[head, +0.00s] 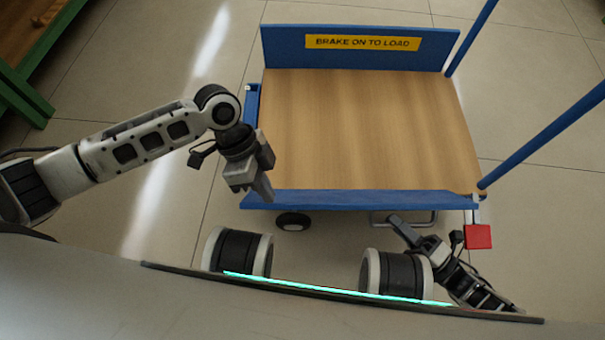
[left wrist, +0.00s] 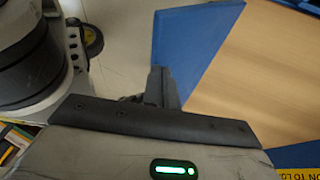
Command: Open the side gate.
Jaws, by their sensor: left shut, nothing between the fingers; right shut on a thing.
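A trolley with a wooden deck (head: 365,130) stands ahead in the head view. Its near side has a low blue edge strip (head: 360,199); I cannot tell whether this is the side gate. A grey looped bar (head: 435,218) shows below the strip. My left gripper (head: 262,188) is shut and empty, over the deck's near left corner. Its dark fingers show in the left wrist view (left wrist: 162,88), in front of a blue panel (left wrist: 197,45). My right gripper (head: 398,232) is at the grey loop and seems shut on it; the contact is partly hidden.
A blue back panel (head: 285,48) carries a yellow sign (head: 362,43). Blue posts rise at the right, one at the near corner (head: 540,140). A red tag (head: 478,237) hangs below it. A green-framed bench (head: 22,95) stands at the far left. Floor is clear between bench and trolley.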

